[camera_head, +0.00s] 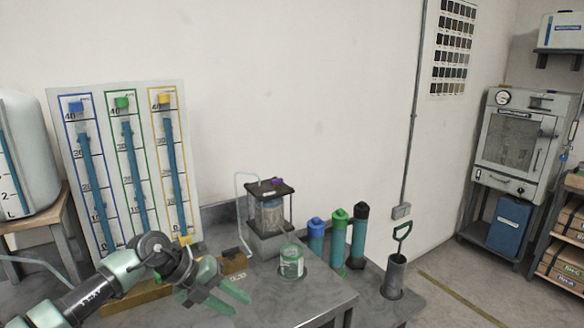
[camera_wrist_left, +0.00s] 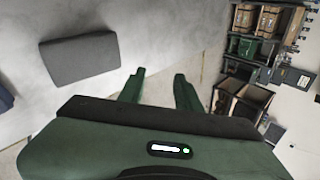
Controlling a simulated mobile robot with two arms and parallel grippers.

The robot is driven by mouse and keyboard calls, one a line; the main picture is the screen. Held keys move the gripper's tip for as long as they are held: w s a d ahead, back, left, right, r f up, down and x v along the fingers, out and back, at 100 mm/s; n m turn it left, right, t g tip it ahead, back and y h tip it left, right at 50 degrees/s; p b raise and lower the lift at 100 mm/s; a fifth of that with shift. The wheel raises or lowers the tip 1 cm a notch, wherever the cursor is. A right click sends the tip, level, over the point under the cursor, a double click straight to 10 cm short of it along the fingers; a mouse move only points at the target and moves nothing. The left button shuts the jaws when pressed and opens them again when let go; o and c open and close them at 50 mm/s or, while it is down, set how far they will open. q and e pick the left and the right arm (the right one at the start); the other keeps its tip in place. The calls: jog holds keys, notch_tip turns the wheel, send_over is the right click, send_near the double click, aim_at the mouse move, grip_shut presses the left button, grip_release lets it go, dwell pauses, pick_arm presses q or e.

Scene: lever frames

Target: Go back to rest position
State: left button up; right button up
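My left gripper (camera_head: 240,303) reaches in from the lower left in the head view, above the workbench (camera_head: 282,305) and in front of the lever board. In the left wrist view its two green fingers (camera_wrist_left: 158,83) stand apart with nothing between them. The white board (camera_head: 107,165) leans at the left with a blue, a green and a yellow frame. Each frame holds a long blue bar, with a blue cap (camera_head: 76,107), a green cap (camera_head: 122,103) and a yellow cap (camera_head: 164,98) at the top. My right gripper is not in view.
Capped cylinders (camera_head: 338,240) and a handled holder (camera_head: 394,275) stand further right. An oven (camera_head: 515,140) is at the far right.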

pick_arm(q)
jog(key=s+d+r+n+t+h, duration=0.2)
jog(key=d+r+h, duration=0.2)
jog(key=d, duration=0.4)
jog(key=s+d+r+n+t+h, duration=0.1)
jog(key=s+d+r+t+h, duration=0.15)
jog(key=d+h, duration=0.35)
jog(key=a+n+t+y, duration=1)
jog(key=n+t+y, duration=0.2)
jog(key=n, duration=0.7)
jog(key=s+a+f+n+g+y, duration=0.45)
jog(key=a+f+n, duration=0.2)
jog(key=f, duration=0.25)
jog(key=s+a+f+n+g, duration=0.1)
jog(key=s+f+g, duration=0.35)
jog(key=s, duration=0.45)
jog(key=s+a+f+n+g+y, duration=0.1)
jog(key=s+a+f+g, duration=0.15)
jog(key=s+f, duration=0.45)
jog(key=s+a+f+n+g, duration=0.15)
jog(key=s+g, duration=0.25)
jog(key=s, duration=0.8)
notch_tip(320, 180, down, 28)
jog(key=s+f+m+g, duration=0.1)
jog(key=s+a+f+g, duration=0.1)
jog(key=s+a+f, duration=0.1)
jog(key=s+f, duration=1.2)
jog(key=s, duration=0.2)
jog(key=shift+s+a, duration=0.2)
jog(key=shift+s, duration=0.1)
